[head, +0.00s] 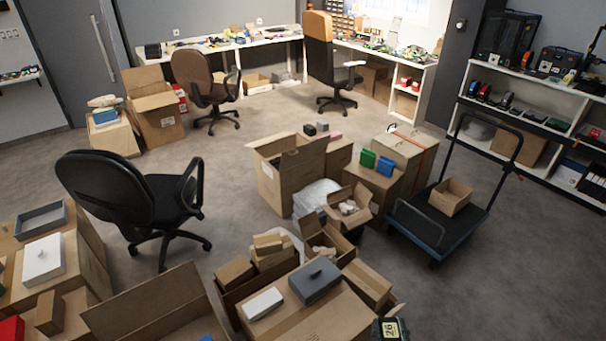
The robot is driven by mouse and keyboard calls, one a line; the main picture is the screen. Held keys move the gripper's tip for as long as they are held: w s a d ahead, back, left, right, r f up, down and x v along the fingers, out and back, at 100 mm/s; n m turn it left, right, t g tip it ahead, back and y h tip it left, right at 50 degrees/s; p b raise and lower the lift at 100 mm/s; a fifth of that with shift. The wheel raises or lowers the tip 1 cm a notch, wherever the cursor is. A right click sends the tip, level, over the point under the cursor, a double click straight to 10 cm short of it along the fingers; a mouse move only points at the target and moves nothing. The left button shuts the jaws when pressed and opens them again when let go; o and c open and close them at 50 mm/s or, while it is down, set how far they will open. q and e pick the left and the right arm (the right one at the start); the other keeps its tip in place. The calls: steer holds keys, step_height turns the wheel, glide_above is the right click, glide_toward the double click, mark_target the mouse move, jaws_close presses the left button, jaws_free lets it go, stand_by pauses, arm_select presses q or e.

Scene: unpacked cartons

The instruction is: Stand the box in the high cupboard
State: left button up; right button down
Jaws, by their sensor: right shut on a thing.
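At the bottom edge, right of centre, a small dark shape with a yellowish panel marked 26 shows. I take it for my right gripper (376,331) with the box (391,328) in it. The gripper is shut on the box, but the fingers are hard to make out and the picture's edge cuts off the lower part. It shows just right of the front cartons. My left gripper is not in view. No high cupboard can be clearly made out.
Several cartons (330,318) crowd the front and middle. A flat trolley (420,226) with a small carton stands right of centre. White shelves (545,135) line the right wall. Office chairs (125,195) stand left and at the back. Grey floor is clear at the lower right.

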arm_select(q)
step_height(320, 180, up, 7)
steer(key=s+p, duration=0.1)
steer(key=p, duration=0.7)
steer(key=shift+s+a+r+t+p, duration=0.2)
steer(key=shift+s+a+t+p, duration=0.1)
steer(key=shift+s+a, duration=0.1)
arm_select(e)
steer(key=s+r, duration=0.6)
steer(key=s, duration=0.1)
steer(key=shift+a+r, duration=0.25)
steer(key=shift+a, duration=0.15)
steer(key=shift+d+f, duration=0.1)
